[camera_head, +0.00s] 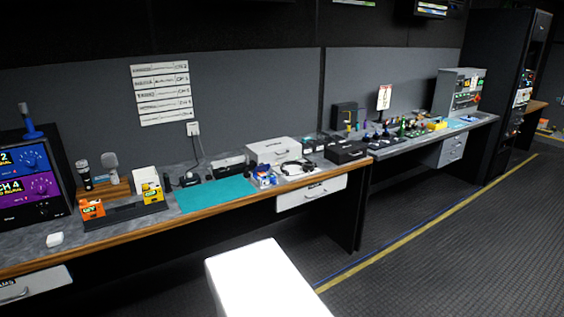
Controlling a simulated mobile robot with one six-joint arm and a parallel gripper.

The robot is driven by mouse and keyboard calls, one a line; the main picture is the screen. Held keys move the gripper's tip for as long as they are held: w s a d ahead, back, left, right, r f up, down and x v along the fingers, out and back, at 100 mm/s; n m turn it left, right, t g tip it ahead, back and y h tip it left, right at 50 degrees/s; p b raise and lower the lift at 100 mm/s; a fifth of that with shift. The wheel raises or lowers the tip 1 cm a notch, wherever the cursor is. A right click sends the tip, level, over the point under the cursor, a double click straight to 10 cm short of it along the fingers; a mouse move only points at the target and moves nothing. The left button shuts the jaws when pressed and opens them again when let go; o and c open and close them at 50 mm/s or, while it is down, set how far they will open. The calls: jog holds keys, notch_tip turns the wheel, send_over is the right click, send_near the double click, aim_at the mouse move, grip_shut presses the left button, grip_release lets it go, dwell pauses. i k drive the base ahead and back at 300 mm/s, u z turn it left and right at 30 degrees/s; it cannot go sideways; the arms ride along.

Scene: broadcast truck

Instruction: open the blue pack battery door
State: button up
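A small blue item (266,179) lies at the right end of the teal mat (215,195) on the near desk. It may be the blue pack, but it is too small to tell, and no battery door can be made out on it. White and red bits sit close to it. An orange pack (92,209) and a yellow pack (152,193) stand in a dark rack left of the mat. My gripper is not in view.
The wooden-edged desk (130,230) holds a monitor (30,180) at left, microphones, a white case (273,151), headphones (297,168) and a black case (346,152). A drawer (311,193) sits under the edge. The floor (450,240) at right is clear.

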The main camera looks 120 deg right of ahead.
aim_at(262, 167)
jog(key=z, duration=0.45)
jog(key=k, duration=0.25)
jog(key=z, duration=2.45)
jog(key=k, duration=0.65)
jog(key=u, duration=0.3)
jog(key=i, duration=0.9)
jog(key=u, duration=0.1)
